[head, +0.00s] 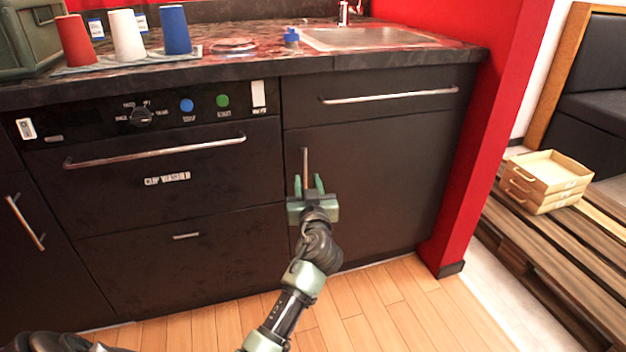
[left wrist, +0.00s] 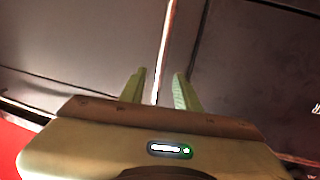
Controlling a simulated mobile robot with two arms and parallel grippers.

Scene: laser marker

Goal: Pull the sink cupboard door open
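The sink cupboard door (head: 385,175) is a dark panel under the sink and looks closed. Its upright metal handle (head: 305,160) is near the door's left edge. My left gripper (head: 308,182) is in front of the handle's lower part, with its green fingers apart. In the left wrist view the handle (left wrist: 165,50) runs down into the gap between the open fingers (left wrist: 158,88). Neither finger clearly touches it; how deep it sits between them is hard to tell. The handle's lower end is hidden by the gripper. My right gripper is not in view.
A drawer front with a long bar handle (head: 390,96) is above the door. A dishwasher front (head: 160,180) is to the left. A red wall (head: 480,150) borders the right side. Wooden floor (head: 400,310) in front is clear. Cups and a sink (head: 370,38) are on the counter.

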